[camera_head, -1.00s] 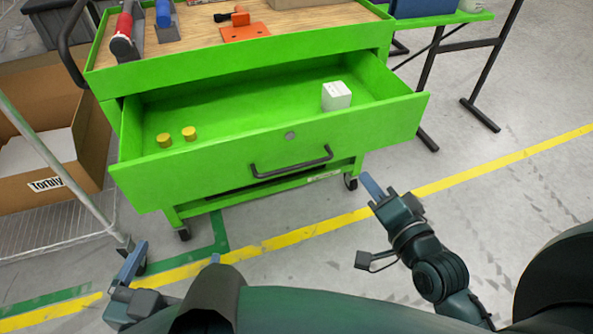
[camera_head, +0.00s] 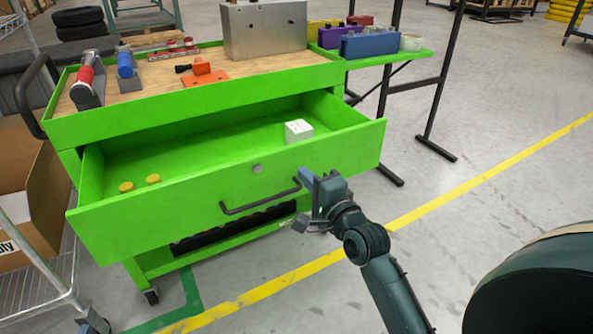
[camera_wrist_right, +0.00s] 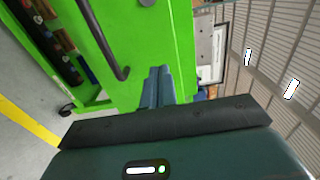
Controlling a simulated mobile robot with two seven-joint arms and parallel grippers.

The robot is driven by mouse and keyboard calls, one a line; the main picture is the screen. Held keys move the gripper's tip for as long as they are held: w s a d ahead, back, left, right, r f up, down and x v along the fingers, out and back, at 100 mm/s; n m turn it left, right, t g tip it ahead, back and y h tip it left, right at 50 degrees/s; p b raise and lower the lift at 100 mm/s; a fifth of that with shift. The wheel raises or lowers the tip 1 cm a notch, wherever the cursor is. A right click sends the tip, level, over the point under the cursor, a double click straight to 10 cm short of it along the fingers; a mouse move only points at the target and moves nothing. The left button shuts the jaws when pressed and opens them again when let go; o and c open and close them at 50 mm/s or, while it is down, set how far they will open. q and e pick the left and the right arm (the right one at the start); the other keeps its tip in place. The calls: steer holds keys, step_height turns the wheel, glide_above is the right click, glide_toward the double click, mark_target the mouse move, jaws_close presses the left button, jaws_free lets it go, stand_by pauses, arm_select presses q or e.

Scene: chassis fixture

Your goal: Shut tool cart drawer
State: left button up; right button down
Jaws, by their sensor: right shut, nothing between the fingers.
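The green tool cart (camera_head: 200,108) has its top drawer (camera_head: 225,190) pulled well open toward me. The drawer's dark bar handle (camera_head: 262,198) is on its front, below a round lock. My left gripper is not in view.
Tools and a grey metal box (camera_head: 264,30) are on the cart's wooden top. A green side shelf (camera_head: 385,58) holds coloured bins at the right. A wire rack (camera_head: 40,290) and a cardboard box (camera_head: 30,180) stand at the left.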

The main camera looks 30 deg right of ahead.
mark_target(290, 159)
steer(key=w+b, duration=0.1)
steer(key=w, duration=0.3)
steer(key=shift+a, duration=0.1)
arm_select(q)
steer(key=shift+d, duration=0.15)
arm_select(e)
steer(key=shift+w, duration=0.35)
steer(key=shift+w, duration=0.1)
